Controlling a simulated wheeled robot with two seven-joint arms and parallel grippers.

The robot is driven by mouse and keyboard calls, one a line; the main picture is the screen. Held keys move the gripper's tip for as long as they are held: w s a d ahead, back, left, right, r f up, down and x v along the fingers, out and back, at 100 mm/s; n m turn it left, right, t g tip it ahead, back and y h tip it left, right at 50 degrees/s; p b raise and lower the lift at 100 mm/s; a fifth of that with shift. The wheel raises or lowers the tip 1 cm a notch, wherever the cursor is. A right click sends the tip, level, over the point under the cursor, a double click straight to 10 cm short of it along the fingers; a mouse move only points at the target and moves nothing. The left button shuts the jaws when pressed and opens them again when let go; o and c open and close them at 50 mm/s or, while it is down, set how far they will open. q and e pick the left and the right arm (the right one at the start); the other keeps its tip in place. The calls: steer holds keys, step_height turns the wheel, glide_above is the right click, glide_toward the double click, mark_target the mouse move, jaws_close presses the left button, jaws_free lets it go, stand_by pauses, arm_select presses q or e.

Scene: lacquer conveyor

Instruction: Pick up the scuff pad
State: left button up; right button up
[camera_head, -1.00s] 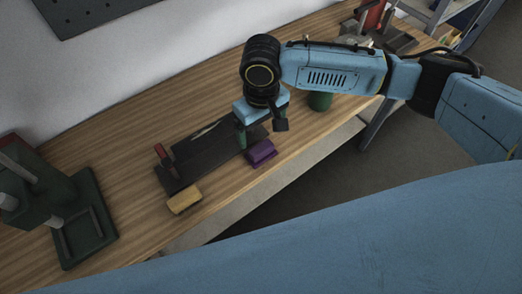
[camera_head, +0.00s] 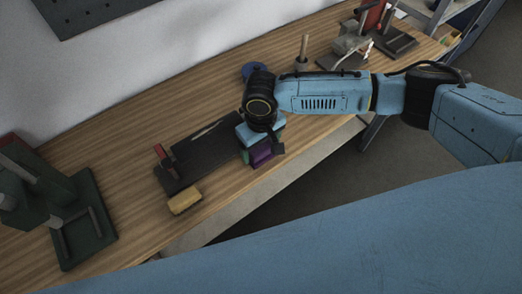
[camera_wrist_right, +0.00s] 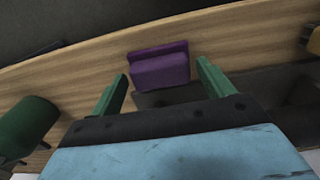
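The purple pad (camera_head: 262,152), which looks like the scuff pad, lies on the wooden bench near its front edge, beside a dark plate. In the head view my right gripper (camera_head: 261,147) is low over it and partly hides it. In the right wrist view the purple pad (camera_wrist_right: 159,66) shows between and just beyond the two green fingertips. My right gripper (camera_wrist_right: 160,80) is open there, with gaps on both sides of the pad. I cannot tell whether the fingers reach down beside it. My left gripper is not in view.
A dark green stand (camera_head: 82,232) is at the far left. A vise-like tool (camera_head: 348,50) stands at the back right.

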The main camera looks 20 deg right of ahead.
mark_target(261, 148)
steer(key=c, duration=0.8)
step_height(261, 148, up, 10)
steer(key=shift+r+p, duration=0.1)
steer(key=shift+p, duration=0.2)
